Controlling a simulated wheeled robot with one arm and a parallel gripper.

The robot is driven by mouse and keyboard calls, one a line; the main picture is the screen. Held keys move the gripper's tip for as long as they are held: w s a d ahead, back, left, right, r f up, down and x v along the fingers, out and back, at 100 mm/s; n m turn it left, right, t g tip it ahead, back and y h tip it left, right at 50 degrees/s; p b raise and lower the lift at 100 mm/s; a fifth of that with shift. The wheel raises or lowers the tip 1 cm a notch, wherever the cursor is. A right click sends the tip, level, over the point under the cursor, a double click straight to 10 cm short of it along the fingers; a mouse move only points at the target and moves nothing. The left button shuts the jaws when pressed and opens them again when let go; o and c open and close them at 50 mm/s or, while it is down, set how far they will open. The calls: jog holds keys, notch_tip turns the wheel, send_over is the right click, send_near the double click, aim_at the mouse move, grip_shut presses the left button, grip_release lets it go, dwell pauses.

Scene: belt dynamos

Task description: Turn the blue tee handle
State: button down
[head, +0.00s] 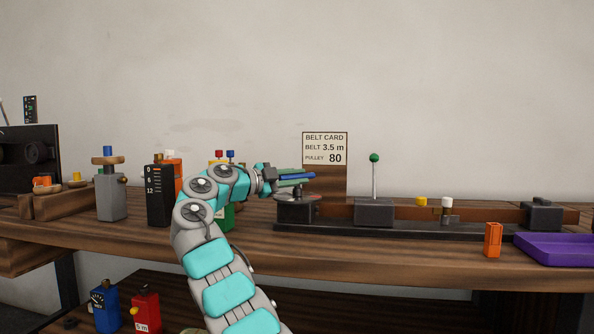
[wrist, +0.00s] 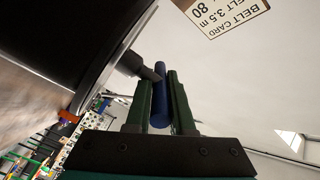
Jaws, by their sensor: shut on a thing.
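The blue tee handle (wrist: 160,95) shows in the wrist view as a blue bar between the two green fingers of my gripper (wrist: 160,100). The fingers lie along both sides of the bar and are shut on it. A dark stem meets the bar from the left in that view. In the head view the blue bar (head: 297,177) shows between the fingers of my gripper (head: 295,178), just above a round grey disc on a dark block (head: 297,209). The fingers partly hide the handle.
A belt card (head: 325,148) reading 3.5 m and 80 stands behind. A green-knobbed lever (head: 374,172) rises from a grey block to the right. An orange block (head: 492,240) and a purple tray (head: 555,249) are at the right. A black box (head: 159,197) stands left of my arm.

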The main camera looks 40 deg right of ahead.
jog(key=shift+d+f, duration=0.1)
jog(key=c, duration=0.8)
grip_release()
jog(key=shift+r, duration=0.35)
jog(key=shift+r+p, duration=0.9)
jog(key=shift+r, duration=0.55)
jog(key=shift+s+a+b, duration=0.55)
jog(key=shift+s+b, duration=0.35)
jog(key=shift+b, duration=0.3)
jog(key=shift+s+a+r+b, duration=0.25)
jog(key=shift+s+a+b, duration=1)
jog(key=shift+s, duration=0.7)
jog(key=shift+s+a+r+b, duration=0.25)
jog(key=shift+s+a+b, duration=0.95)
jog(key=shift+s, duration=0.8)
jog(key=shift+s+a+r+b, duration=0.25)
jog(key=shift+s+a+b, duration=0.95)
jog(key=shift+s, duration=0.75)
